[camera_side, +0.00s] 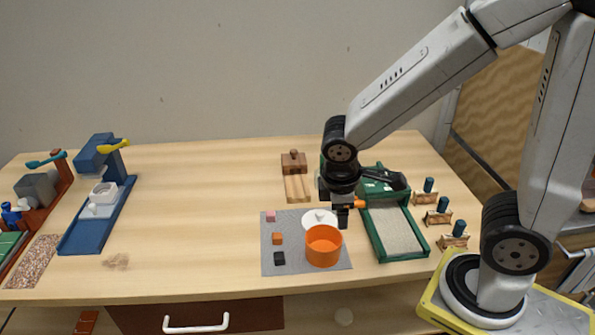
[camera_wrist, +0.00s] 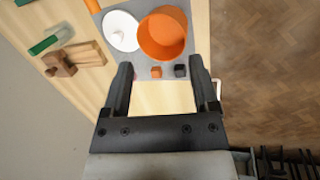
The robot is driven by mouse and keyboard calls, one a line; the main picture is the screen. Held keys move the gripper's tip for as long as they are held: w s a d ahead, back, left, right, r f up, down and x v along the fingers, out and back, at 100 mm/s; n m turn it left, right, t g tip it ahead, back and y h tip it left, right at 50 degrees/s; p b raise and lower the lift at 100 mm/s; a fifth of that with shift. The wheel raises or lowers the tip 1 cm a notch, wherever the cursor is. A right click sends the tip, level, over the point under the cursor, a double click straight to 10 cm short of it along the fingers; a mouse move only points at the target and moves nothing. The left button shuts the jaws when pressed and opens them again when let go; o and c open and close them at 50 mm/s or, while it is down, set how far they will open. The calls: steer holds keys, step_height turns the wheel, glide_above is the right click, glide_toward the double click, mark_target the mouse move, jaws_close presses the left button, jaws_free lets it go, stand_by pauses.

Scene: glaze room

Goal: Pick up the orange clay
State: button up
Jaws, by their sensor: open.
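The orange clay is a small orange cube (camera_side: 277,239) on a grey mat (camera_side: 305,262), between a pink cube (camera_side: 270,216) and a black cube (camera_side: 279,258). An orange pot (camera_side: 324,247) and a white lid (camera_side: 318,220) are to its right. My gripper (camera_side: 343,215) is above the mat's right side, apart from the clay. In the wrist view my open gripper (camera_wrist: 160,68) is empty; the orange cube (camera_wrist: 156,72) appears between its fingertips but farther below, with the black cube (camera_wrist: 180,70) beside it.
A green tray (camera_side: 384,246) of pale grains stands right of the mat, with small wooden stands (camera_side: 439,217) beyond. A wooden block press (camera_side: 294,163) is behind the mat. A blue stand (camera_side: 97,220) is at the left.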

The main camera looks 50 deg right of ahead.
steer(key=w+a+r+n+t+h, duration=0.2)
steer(key=w+a+n+t+h, duration=0.6)
steer(key=n, duration=1.1)
steer(key=y, duration=0.1)
glide_toward(277, 239)
steer(key=shift+w+d+n+t, duration=0.2)
steer(key=shift+w+d, duration=0.1)
steer(key=shift+d, duration=0.2)
steer(key=shift+w+d+n+t, duration=0.2)
steer(key=shift+w+d, duration=0.1)
steer(key=shift+d, duration=0.2)
steer(key=shift+f, duration=0.5)
steer(key=shift+w+d, duration=0.1)
steer(key=shift+w+d+f+y, duration=0.3)
steer(key=shift+w+d+f, duration=0.2)
steer(key=shift+w+d, duration=0.25)
